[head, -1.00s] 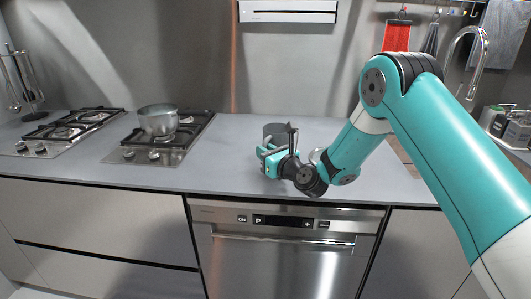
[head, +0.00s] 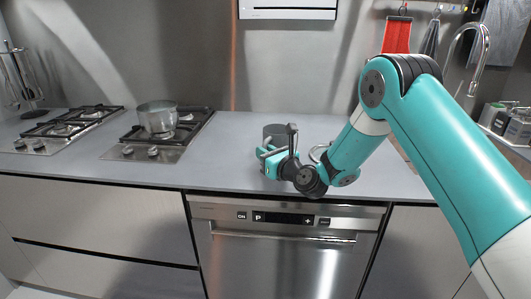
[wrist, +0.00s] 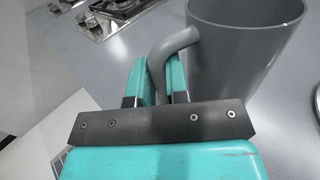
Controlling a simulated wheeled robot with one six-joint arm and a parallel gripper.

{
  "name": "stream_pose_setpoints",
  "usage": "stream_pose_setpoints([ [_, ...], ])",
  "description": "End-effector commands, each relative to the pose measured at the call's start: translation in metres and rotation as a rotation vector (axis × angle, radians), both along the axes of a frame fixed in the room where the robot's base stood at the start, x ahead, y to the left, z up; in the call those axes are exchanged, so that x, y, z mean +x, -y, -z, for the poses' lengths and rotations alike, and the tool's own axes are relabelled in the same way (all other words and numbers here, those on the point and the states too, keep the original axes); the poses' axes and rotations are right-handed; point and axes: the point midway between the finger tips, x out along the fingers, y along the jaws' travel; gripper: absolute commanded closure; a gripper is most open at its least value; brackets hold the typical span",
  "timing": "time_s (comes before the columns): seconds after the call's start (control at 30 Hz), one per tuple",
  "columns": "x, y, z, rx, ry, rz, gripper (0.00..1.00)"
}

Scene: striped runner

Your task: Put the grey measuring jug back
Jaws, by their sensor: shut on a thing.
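The grey measuring jug (head: 275,130) stands upright on the counter, or just above it; I cannot tell which. It shows large at the top of the wrist view (wrist: 245,45), with its handle toward my gripper. My gripper (head: 268,155) is shut on the jug's handle (wrist: 172,45), with one teal finger on each side of it in the wrist view (wrist: 160,80). The arm hides part of the jug's lower side in the head view.
A metal pot (head: 158,117) sits on the gas hob (head: 180,140) to the left. A round light-rimmed thing (head: 318,152) stands partly behind my arm. The counter (head: 230,150) is clear between hob and jug. A sink tap (head: 478,50) is at right.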

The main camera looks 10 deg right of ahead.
Motion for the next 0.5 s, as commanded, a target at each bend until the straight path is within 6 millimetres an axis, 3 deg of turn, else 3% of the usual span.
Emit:
stream_pose_setpoints([
  [0.27,0.0004,0.0002,0.0050,0.000,0.003,0.001,1.00],
  [0.3,0.0004,0.0002,0.0041,0.000,0.003,0.001,0.78],
  [0.4,0.0004,0.0002,0.0042,0.000,0.002,0.001,0.55],
  [0.5,0.0003,0.0002,0.0046,0.000,0.002,0.001,0.55],
])
